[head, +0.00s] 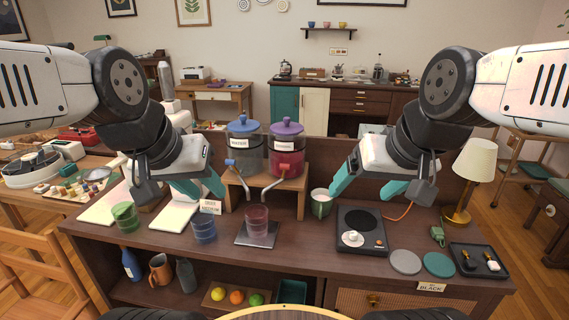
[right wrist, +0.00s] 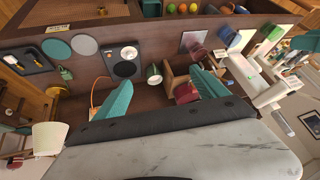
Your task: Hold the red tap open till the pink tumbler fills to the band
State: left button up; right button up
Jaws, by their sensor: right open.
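The pink tumbler (head: 256,219) stands upright on a dark square pad (head: 268,241) at the counter's middle. It also shows in the right wrist view (right wrist: 193,46). Its band and liquid level are too small to make out. The red tap (head: 283,167) is on the front of the purple-lidded dispenser (head: 287,146), which holds red liquid on a wooden stand. A grey spout runs from it down toward the tumbler. My right gripper (head: 358,197) is open and empty, right of the dispenser, above the counter. My left gripper (head: 211,196) appears open and empty, left of the dispensers.
A blue-lidded WATER dispenser (head: 243,150) stands beside the other one. A blue tumbler (head: 204,230), a small card (head: 210,207) and a green tumbler (head: 125,217) are to the left. A green mug (head: 321,203) and hotplate (head: 361,230) are near my right gripper.

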jog(key=shift+c, duration=0.4)
jog(key=shift+w+r, duration=0.1)
jog(key=shift+w, duration=0.05)
jog(key=c, duration=0.4)
jog(key=shift+g, duration=0.5)
jog(key=w, duration=0.2)
jog(key=w+a+r, duration=0.1)
jog(key=w, duration=0.1)
jog(key=w+r, duration=0.1)
jog(key=w, duration=0.1)
jog(key=shift+a+r, duration=0.1)
jog(key=shift+a, duration=0.2)
jog(key=c, duration=1.1)
jog(key=shift+m+g+h, duration=0.4)
jog(key=shift+m, duration=0.1)
jog(key=w+a, duration=0.1)
jog(key=w, duration=0.1)
jog(key=w+a, duration=0.1)
jog(key=w, duration=0.1)
jog(key=w+a+r, duration=0.1)
jog(key=w, duration=0.1)
grip_shut()
jog(key=w+a+f+m+h, duration=0.2)
jog(key=w+a, duration=0.8)
jog(key=w, duration=0.2)
jog(key=shift+s+x, duration=0.2)
jog(key=shift+x, duration=3.15)
